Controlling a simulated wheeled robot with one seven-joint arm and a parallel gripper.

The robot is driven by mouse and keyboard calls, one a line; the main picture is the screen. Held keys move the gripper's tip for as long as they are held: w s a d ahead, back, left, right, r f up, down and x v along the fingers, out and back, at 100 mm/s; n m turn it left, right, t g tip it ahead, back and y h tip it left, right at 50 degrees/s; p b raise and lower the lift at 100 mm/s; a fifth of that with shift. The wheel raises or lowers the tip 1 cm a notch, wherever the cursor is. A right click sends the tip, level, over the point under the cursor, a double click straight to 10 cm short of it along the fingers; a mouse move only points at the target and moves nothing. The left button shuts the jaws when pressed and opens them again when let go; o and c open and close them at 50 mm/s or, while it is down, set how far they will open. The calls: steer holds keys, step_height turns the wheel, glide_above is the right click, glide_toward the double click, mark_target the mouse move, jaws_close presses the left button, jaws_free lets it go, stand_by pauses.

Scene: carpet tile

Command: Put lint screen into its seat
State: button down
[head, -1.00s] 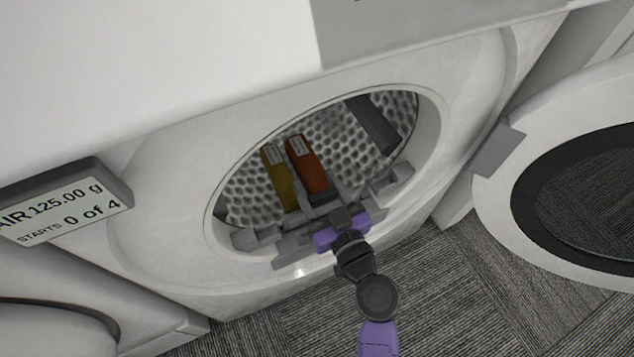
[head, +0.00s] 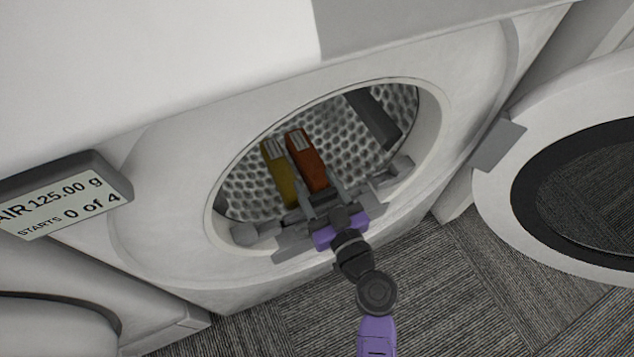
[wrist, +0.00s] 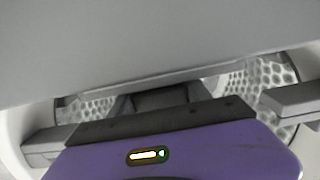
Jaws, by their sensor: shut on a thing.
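My gripper (head: 338,216), with a purple body, is at the lower lip of the round opening and is shut on the lint screen. In the wrist view a wide, plain grey panel (wrist: 150,50), which appears to be the lint screen, fills the top, close to the camera. My purple gripper body shows below it. In the head view the screen is hard to separate from the grey parts around my gripper. The seat appears to be the grey housing (head: 292,246) on the lower lip. Whether screen and seat touch is hidden.
An olive-yellow block (head: 279,178) and a red-brown block (head: 307,165) show inside the perforated drum (head: 340,130). A dark bar (head: 374,118) is on the drum wall. The round door (head: 500,225) hangs open at right. A display (head: 70,205) juts out at left.

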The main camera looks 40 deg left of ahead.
steer(key=shift+f, duration=1.15)
steer(key=shift+c, duration=2.1)
jaws_free()
steer(key=p+v, duration=0.1)
steer(key=v, duration=0.6)
steer(key=shift+s+d+r, duration=0.1)
steer(key=shift+s+d, duration=0.1)
steer(key=shift+d, duration=0.15)
steer(key=shift+d, duration=0.1)
